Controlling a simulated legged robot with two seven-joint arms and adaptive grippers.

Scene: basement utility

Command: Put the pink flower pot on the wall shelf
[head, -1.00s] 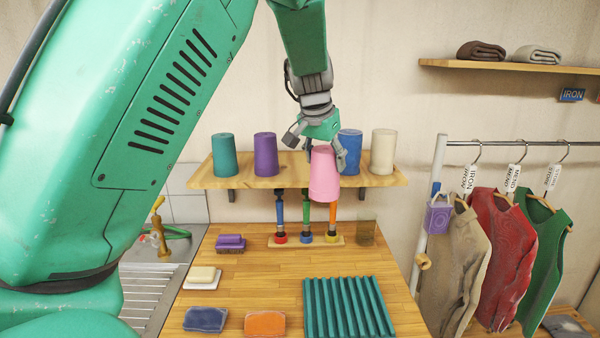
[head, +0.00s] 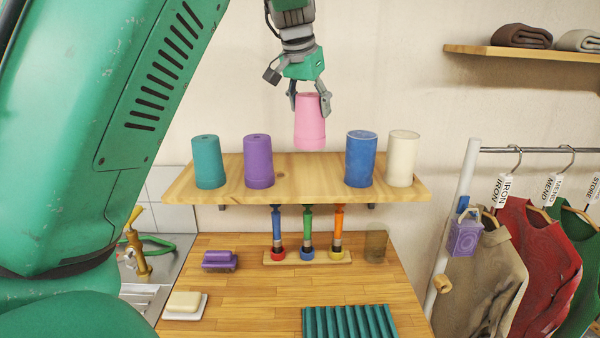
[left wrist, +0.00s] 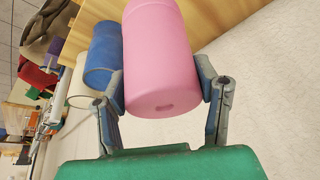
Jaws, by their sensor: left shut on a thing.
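The pink flower pot (head: 310,124) is upside down, its narrow end up, in my left gripper (head: 311,98). The fingers are shut on its two sides, and it also shows between them in the left wrist view (left wrist: 158,60). In the head view the pot hangs above the wooden wall shelf (head: 283,185), over the bare gap between the purple pot (head: 258,160) and the blue pot (head: 361,158). It looks clear of the shelf surface. The left gripper shows in the left wrist view too (left wrist: 164,92). My right gripper is not in view.
A teal pot (head: 208,161) and a cream pot (head: 402,158) stand at the shelf's ends. Below are a wooden counter (head: 250,290), upright tools in a stand (head: 330,259) and a ridged teal mat (head: 350,322). A garment rail (head: 560,150) stands at right.

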